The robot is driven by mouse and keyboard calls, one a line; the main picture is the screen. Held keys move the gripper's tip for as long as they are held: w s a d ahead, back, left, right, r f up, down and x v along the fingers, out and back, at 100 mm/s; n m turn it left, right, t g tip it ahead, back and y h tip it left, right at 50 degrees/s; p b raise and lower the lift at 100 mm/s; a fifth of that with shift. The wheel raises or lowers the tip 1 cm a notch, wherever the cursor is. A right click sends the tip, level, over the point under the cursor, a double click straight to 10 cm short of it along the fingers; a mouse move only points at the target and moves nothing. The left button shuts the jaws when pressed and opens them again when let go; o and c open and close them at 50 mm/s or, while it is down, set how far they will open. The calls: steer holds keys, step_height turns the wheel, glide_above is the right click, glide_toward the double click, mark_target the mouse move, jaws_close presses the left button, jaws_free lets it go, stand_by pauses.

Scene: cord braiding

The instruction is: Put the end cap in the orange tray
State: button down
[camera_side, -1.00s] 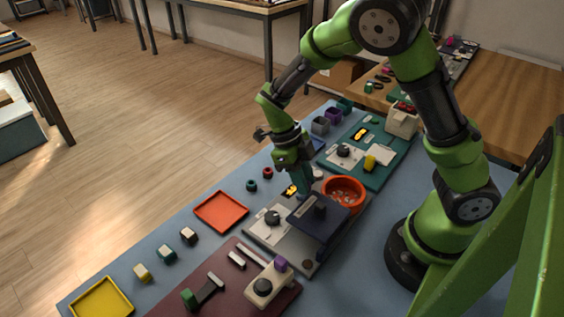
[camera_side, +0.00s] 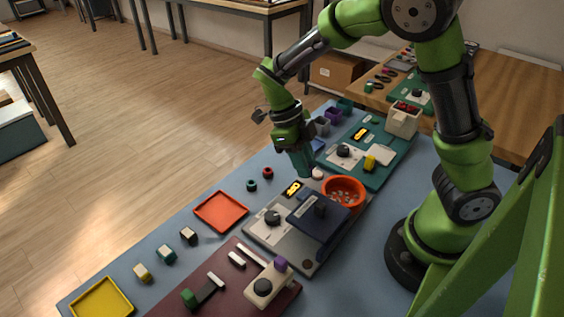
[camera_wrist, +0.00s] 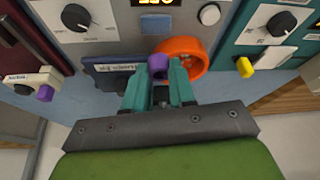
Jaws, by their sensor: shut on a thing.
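My gripper (camera_side: 307,175) is above the far end of the grey machine in the side view. In the wrist view my gripper (camera_wrist: 158,80) has its teal fingers closed on a small purple piece, which looks like the end cap (camera_wrist: 158,66). The side view does not show the piece clearly. The orange tray (camera_side: 198,211) is a flat, square, empty tray on the blue mat, to the left of and nearer than my gripper. It is not in the wrist view.
An orange bowl (camera_side: 344,205) with small bits stands right of my gripper. The grey machine (camera_side: 258,237) with a dark blue raised cover (camera_side: 318,219) lies below. Small teal and red rings (camera_side: 252,186) lie between machine and tray's far side. A yellow tray (camera_side: 80,300) is at front left.

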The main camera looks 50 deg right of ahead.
mark_target(224, 210)
steer(key=shift+a+f, duration=0.3)
steer(key=w+a+n, duration=0.2)
steer(key=w+a+f+n+h, duration=0.1)
steer(key=w+a+n, duration=0.1)
steer(key=w+a, duration=0.1)
steer(key=w+a+f+n+t+h, duration=0.1)
steer(key=w+a, duration=0.1)
steer(key=a, duration=0.1)
steer(key=shift+w+n, duration=0.35)
steer(key=shift+n, duration=0.05)
steer(key=w+a+n, duration=0.1)
steer(key=a+n, duration=0.1)
steer(key=w+a+n+t, duration=0.1)
steer(key=w+a, duration=0.1)
steer(key=a, duration=0.1)
steer(key=w+a+n+h, duration=0.1)
steer(key=a+n, duration=0.1)
steer(key=shift+w+a+n+t, duration=0.2)
steer(key=shift+w+n+t, duration=0.1)
steer(key=shift+w+t, duration=0.1)
steer(key=shift+w+r, duration=0.1)
steer(key=shift+n, duration=0.3)
steer(key=shift+f, duration=2.65)
steer(key=shift+f, duration=0.3)
steer(key=c, duration=0.9)
jaws_free()
steer(key=shift+o, duration=0.2)
steer(key=shift+r, duration=0.15)
